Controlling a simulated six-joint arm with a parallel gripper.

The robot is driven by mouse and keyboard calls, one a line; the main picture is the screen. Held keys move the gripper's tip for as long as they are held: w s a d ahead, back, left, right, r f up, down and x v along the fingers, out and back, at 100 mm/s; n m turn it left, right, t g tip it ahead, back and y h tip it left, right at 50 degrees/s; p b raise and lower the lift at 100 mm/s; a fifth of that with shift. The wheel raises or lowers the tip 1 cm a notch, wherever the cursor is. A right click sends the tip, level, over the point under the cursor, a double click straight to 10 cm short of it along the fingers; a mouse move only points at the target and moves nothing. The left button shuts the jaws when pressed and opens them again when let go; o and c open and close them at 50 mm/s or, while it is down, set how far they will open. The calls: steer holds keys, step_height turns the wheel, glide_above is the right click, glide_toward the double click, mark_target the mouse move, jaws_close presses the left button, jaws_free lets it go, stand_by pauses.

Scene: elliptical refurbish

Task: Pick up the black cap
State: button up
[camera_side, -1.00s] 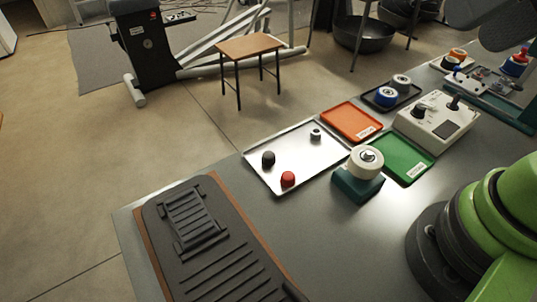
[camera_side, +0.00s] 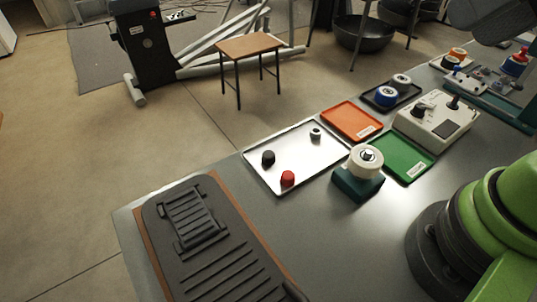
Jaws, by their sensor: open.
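The black cap (camera_side: 268,158) sits on the silver tray (camera_side: 290,182), near its left edge. A red cap (camera_side: 288,178) lies a little nearer the camera on the same tray. A small whitish ring-like piece (camera_side: 315,134) is near the tray's far right corner. Nothing touches the black cap. My gripper is outside the picture; only parts of my arm show at the right side and top right.
An orange tray (camera_side: 351,119) and a green tray (camera_side: 405,160) lie right of the silver tray. A teal block with a white round top (camera_side: 366,161) stands by its right corner. A white control box (camera_side: 436,118) is farther right. A black ridged pedal (camera_side: 215,250) is at front left.

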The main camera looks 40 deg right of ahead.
steer(key=w+a+n+g, duration=0.1)
steer(key=w+a+g, duration=0.15)
steer(key=w, duration=0.55)
steer(key=n+g+h, duration=0.2)
steer(key=n+g, duration=0.1)
steer(key=g, duration=0.2)
glide_above(269, 154)
step_height(269, 154, down, 25)
steer(key=shift+w+d+r, duration=0.1)
steer(key=shift+d+r, duration=0.05)
step_height(269, 154, down, 6)
steer(key=c, duration=0.7)
